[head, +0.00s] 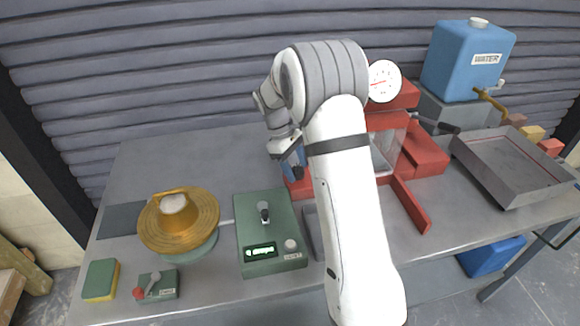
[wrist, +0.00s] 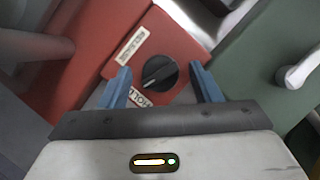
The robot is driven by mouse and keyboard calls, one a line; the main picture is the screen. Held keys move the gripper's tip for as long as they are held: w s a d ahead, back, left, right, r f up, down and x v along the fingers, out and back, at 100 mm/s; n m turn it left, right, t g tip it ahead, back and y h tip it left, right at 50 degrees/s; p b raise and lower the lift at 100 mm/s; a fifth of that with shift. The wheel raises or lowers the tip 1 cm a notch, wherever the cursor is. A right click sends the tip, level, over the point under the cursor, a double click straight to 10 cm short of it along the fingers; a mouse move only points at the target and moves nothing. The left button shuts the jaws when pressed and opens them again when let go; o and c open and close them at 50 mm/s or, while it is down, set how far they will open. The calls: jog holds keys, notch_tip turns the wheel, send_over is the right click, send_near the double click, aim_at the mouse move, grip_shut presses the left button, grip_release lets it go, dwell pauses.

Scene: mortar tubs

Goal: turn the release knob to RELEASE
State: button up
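The release knob (wrist: 161,72) is a round black dial on a red housing (wrist: 118,72) in the wrist view. Its white pointer mark points to the lower left, towards the label that seems to read HOLD (wrist: 145,99). Another white label (wrist: 131,46), probably RELEASE, sits at its upper left. My gripper (wrist: 160,67) is open, with one blue finger on each side of the knob and visible gaps between. Contact is not visible. In the head view my gripper (head: 292,162) is by the red machine's left side, and the knob is hidden.
The red machine (head: 427,160) with a round gauge (head: 384,81) stands behind my arm. A green control box (head: 268,232), brass pan (head: 204,220), small lever box (head: 162,285) and sponge (head: 101,280) are at left. A grey tray (head: 510,190) and blue water tank (head: 455,65) are at right.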

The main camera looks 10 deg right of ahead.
jog(key=v, duration=0.7)
jog(key=shift+r, duration=0.35)
jog(key=shift+w+a, duration=0.1)
jog(key=f+n+b, duration=0.1)
jog(key=b, duration=0.4)
jog(key=shift+a, duration=0.15)
jog(key=x, duration=0.7)
jog(key=shift+s+d+r, duration=0.1)
jog(key=shift+s+d, duration=0.1)
jog(key=shift+d, duration=0.05)
